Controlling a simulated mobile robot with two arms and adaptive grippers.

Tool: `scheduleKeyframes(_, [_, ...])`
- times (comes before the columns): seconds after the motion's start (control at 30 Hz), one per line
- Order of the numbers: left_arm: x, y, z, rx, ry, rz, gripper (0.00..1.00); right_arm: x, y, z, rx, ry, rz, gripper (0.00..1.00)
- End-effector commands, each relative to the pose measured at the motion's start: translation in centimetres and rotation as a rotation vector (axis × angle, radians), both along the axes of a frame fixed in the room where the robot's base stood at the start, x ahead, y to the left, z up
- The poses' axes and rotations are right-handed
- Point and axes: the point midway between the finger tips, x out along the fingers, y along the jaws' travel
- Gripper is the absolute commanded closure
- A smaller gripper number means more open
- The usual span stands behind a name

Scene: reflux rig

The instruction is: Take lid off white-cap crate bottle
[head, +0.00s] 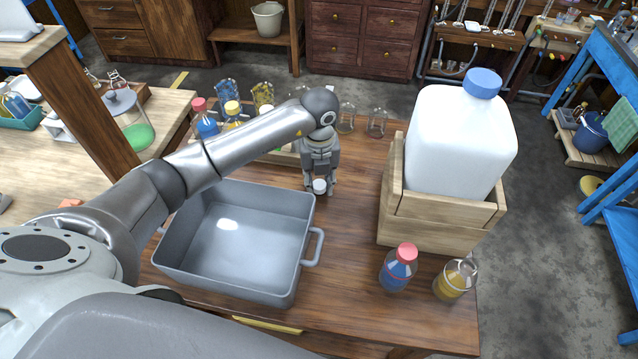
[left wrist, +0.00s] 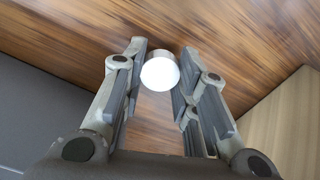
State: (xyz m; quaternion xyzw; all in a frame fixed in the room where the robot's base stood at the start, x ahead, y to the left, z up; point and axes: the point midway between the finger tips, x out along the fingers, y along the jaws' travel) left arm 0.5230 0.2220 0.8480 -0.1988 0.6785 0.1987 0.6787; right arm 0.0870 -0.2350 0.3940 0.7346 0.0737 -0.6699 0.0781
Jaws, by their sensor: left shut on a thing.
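My left gripper (head: 320,184) points down over the wooden table, right of the grey tray and in front of the bottle crate. It is shut on a small white lid (head: 320,187), which shows at its fingertips. In the left wrist view the white lid (left wrist: 160,73) sits between the two fingers, with bare table behind it and no bottle visible under it. The wooden crate (head: 285,158) is partly hidden by my left arm. A red-capped blue bottle (head: 205,122) and a yellow-capped bottle (head: 233,113) stand there; the white-cap bottle's mouth cannot be made out. My right gripper is out of view.
The grey tray (head: 311,245) is empty. A large white jug (head: 460,140) stands in a wooden box (head: 437,222) at the right. A red-capped blue bottle (head: 398,268) and a yellow flask (head: 455,279) stand near the front right. Glass beakers (head: 376,123) line the back edge.

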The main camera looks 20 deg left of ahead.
Motion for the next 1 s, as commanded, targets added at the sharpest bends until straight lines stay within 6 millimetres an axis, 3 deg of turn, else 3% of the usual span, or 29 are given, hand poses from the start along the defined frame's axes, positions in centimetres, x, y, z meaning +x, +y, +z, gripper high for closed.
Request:
scheduleKeyframes(0.1, [-0.1, 0.0, -1.5, 0.0, 0.002, 0.001, 1.0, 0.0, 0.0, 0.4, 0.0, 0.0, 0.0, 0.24])
scheduleKeyframes(0.47, [0.0, 0.0, -2.1, 0.001, 0.001, 0.0, 1.0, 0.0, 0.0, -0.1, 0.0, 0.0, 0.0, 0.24])
scheduleKeyframes(0.5, [0.0, 0.0, -2.1, 0.001, -0.001, 0.0, 0.7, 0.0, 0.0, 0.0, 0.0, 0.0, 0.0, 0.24])
scheduleKeyframes(0.63, [0.0, 0.0, -2.0, 0.001, 0.001, 0.0, 0.53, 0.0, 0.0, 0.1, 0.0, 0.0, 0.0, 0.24])
scheduleKeyframes(1.0, [0.0, 0.0, -1.7, 0.001, -0.001, 0.0, 0.51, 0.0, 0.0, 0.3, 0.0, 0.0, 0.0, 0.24])
